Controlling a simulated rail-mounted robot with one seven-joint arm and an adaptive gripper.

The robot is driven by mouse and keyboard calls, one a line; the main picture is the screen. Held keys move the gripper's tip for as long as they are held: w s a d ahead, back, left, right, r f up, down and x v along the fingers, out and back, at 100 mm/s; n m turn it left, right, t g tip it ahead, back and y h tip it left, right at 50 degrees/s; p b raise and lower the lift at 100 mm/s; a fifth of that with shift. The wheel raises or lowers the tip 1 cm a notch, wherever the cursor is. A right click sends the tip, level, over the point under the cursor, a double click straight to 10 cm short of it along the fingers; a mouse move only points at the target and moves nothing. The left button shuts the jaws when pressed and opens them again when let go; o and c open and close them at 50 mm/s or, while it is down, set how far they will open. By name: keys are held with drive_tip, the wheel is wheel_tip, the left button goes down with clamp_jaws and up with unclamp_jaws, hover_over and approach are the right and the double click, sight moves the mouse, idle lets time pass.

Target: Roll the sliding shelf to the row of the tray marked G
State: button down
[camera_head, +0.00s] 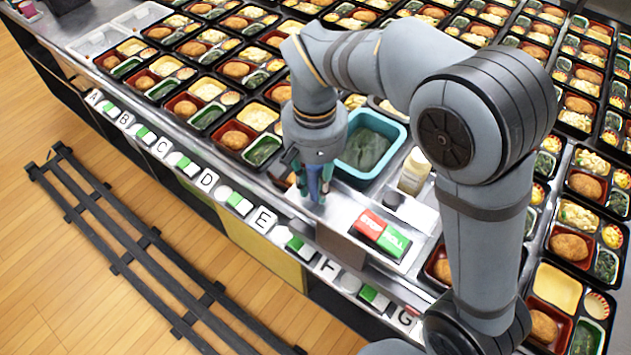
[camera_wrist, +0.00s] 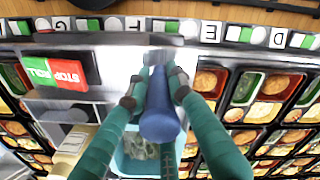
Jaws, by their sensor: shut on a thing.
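The sliding shelf (camera_head: 346,215) is a light grey platform in front of the trays, around labels E to F. It also shows in the wrist view (camera_wrist: 110,95). It carries a red STOP button (camera_head: 370,223) and a green ROLL button (camera_head: 394,241). Label G (camera_head: 406,318) is on the front rail, to the right of the shelf. My gripper (camera_head: 318,196) is over the shelf's left part, left of the buttons. In the wrist view its teal fingers (camera_wrist: 158,78) are shut on a blue rounded tool (camera_wrist: 160,122). The tray at G is largely hidden behind my arm.
A teal bin (camera_head: 398,130) with dark contents and a pale bottle (camera_head: 414,172) stand on the shelf behind the buttons. Rows of filled bento trays (camera_head: 208,89) cover the counter on both sides. Green-and-white blocks (camera_head: 240,203) line the front edge. Dark floor rails (camera_head: 125,255) lie at left.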

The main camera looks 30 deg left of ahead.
drive_tip(key=c, duration=1.8)
unclamp_jaws()
drive_tip(key=shift+r, duration=0.1)
wheel_tip(320, 180, up, 12)
drive_tip(key=shift+f, duration=0.1)
